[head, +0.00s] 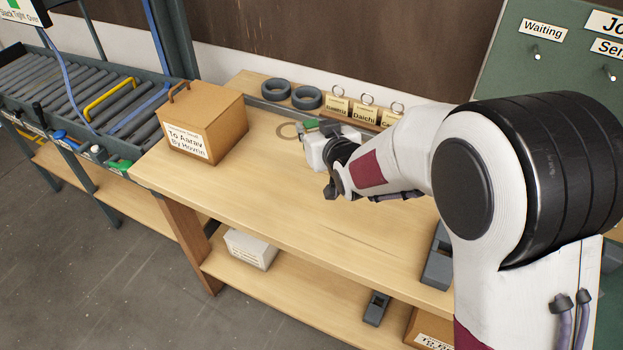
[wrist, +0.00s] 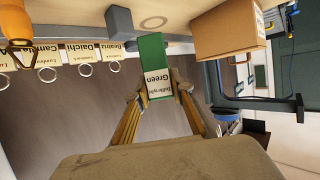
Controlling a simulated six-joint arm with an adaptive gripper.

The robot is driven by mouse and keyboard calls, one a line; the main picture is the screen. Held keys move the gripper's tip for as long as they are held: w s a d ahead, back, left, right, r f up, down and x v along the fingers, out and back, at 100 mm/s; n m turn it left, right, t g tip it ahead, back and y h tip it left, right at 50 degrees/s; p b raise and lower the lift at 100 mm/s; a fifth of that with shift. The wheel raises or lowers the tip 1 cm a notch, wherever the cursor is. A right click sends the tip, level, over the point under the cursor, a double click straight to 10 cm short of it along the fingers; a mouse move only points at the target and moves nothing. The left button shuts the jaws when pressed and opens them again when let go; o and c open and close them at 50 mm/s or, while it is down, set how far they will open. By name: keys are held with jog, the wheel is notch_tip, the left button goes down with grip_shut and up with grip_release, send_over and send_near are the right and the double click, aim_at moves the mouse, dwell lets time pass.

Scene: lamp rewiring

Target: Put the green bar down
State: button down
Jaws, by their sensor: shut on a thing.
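The green bar (wrist: 151,52) has a white label reading "Ballbright Green". In the wrist view my gripper (wrist: 160,95) is shut on its labelled end, with a finger on each side. In the head view my gripper (head: 330,158) is over the back part of the wooden workbench (head: 250,190). Only a small green part of the bar (head: 310,124) shows there. I cannot tell whether the bar touches the bench top.
A ring mark (head: 289,131) and a grey block (wrist: 121,21) are near the bar. A cardboard box (head: 205,125) stands to the left. Dark rings (head: 306,97) and name tags (head: 364,109) line the back. The bench's front middle is clear.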

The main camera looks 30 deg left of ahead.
jog(key=shift+f, duration=3.1)
jog(key=shift+f, duration=1.85)
jog(key=shift+f, duration=0.15)
jog(key=c, duration=1.8)
grip_release()
jog(key=shift+o, duration=0.2)
jog(key=shift+d, duration=0.1)
